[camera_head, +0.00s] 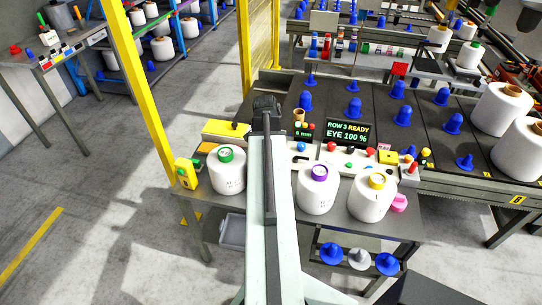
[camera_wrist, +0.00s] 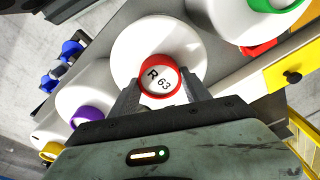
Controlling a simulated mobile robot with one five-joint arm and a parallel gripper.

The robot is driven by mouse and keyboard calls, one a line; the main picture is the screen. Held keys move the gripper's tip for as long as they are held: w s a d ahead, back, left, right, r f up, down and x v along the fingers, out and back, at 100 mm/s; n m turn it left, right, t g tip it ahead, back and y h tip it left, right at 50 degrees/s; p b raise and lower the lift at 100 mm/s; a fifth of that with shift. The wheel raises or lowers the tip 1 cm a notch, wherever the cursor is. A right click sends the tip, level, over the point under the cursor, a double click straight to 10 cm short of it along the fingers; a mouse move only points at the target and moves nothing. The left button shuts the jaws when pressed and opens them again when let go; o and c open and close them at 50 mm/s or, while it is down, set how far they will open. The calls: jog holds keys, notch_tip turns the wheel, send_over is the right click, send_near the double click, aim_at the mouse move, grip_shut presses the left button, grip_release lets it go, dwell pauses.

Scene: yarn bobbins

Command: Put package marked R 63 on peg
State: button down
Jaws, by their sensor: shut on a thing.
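The package marked R 63 (camera_wrist: 125,52) is a white bobbin with a red-rimmed core end (camera_wrist: 143,67), in the middle of the wrist view. My gripper (camera_wrist: 160,88) is shut on its red core end, one finger on each side. The label faces the wrist camera. In the head view my arm hides the package and the gripper's fingers. Blue cone-shaped pegs stand on the dark slanted panel behind the table, such as one (camera_head: 354,108) right of my arm. I cannot tell whether the package touches the table.
A green-capped bobbin (camera_head: 228,172) stands left of my arm. Purple-capped (camera_head: 318,190) and yellow-capped (camera_head: 373,197) bobbins stand to its right. A yellow post (camera_head: 138,90) rises at left. Two large white bobbins occupy the panel's right end.

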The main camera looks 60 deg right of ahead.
jog(key=shift+f+b, duration=0.35)
jog(key=shift+f, duration=0.15)
dwell(0.3)
jog(key=shift+c, duration=2.1)
grip_release()
jog(key=r+p, duration=0.5)
jog(key=a+r+p, duration=0.1)
jog(key=r+p, duration=0.2)
jog(key=shift+f, duration=0.1)
